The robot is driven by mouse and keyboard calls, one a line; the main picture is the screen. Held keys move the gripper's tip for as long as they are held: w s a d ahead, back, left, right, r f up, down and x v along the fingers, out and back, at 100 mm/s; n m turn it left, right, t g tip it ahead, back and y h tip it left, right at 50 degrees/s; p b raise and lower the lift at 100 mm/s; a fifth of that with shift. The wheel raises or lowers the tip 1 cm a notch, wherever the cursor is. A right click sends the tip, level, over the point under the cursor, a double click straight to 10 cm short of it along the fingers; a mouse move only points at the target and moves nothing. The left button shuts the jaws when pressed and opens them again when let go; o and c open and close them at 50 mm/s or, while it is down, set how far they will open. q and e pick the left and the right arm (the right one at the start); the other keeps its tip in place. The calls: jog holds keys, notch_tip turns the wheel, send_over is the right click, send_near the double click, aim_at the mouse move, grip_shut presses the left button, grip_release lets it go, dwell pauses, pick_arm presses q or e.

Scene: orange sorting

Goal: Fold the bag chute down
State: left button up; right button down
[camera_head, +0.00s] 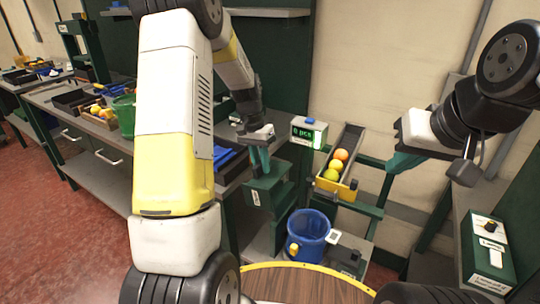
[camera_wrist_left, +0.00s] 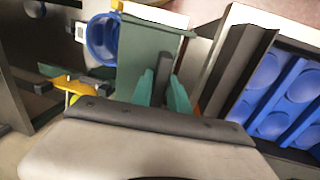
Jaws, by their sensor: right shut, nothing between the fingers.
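The green bag chute (camera_head: 268,190) stands at the end of the left bench, above the blue bucket (camera_head: 308,232). Its broad green panel (camera_wrist_left: 148,42) fills the middle of the left wrist view. My left gripper (camera_head: 260,158) is right above the chute, pointing down. In the left wrist view its teal fingers (camera_wrist_left: 163,88) are spread apart, with a dark grey bar (camera_wrist_left: 163,70) between them; I cannot tell whether they touch it. My right gripper (camera_head: 402,160) is shut and empty, off to the right beside the sorting trough, away from the chute.
A sloping trough (camera_head: 353,150) holds an orange and yellow-green fruit. A display box (camera_head: 309,131) stands beside it. A wooden round top (camera_head: 305,285) with a yellow edge is in front. A tray with blue inserts (camera_wrist_left: 275,95) lies right of the left gripper. A green box (camera_head: 487,250) stands at right.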

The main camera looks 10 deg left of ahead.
pick_arm(q)
grip_shut()
dwell(1.1)
jog(key=shift+r, duration=0.1)
